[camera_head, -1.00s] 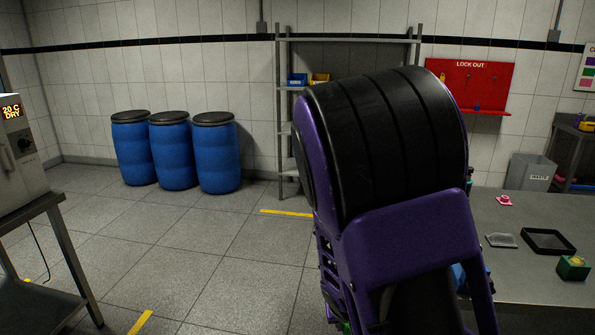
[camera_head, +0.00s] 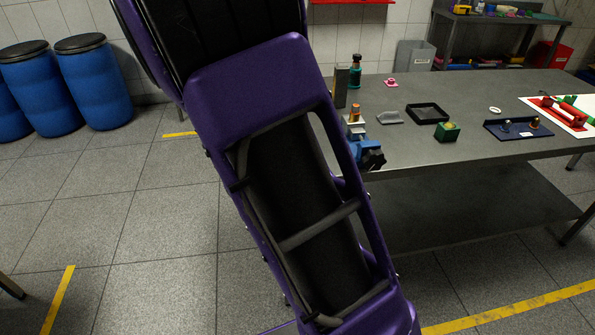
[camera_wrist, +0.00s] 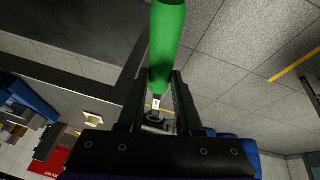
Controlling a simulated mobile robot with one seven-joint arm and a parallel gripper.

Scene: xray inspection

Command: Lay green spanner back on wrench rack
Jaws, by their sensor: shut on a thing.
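In the wrist view, my gripper (camera_wrist: 162,85) is shut on the green spanner (camera_wrist: 167,42). In the head view my arm fills the middle, and neither the gripper nor the spanner shows there. I cannot make out a wrench rack in either view.
A grey metal table (camera_head: 465,95) stands right of my arm. It carries a blue vise-like device (camera_head: 364,145), a black tray (camera_head: 427,113), a green block (camera_head: 447,132), a dark blue tray (camera_head: 518,137) and a white board (camera_head: 537,104). Blue barrels (camera_head: 95,85) stand at left.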

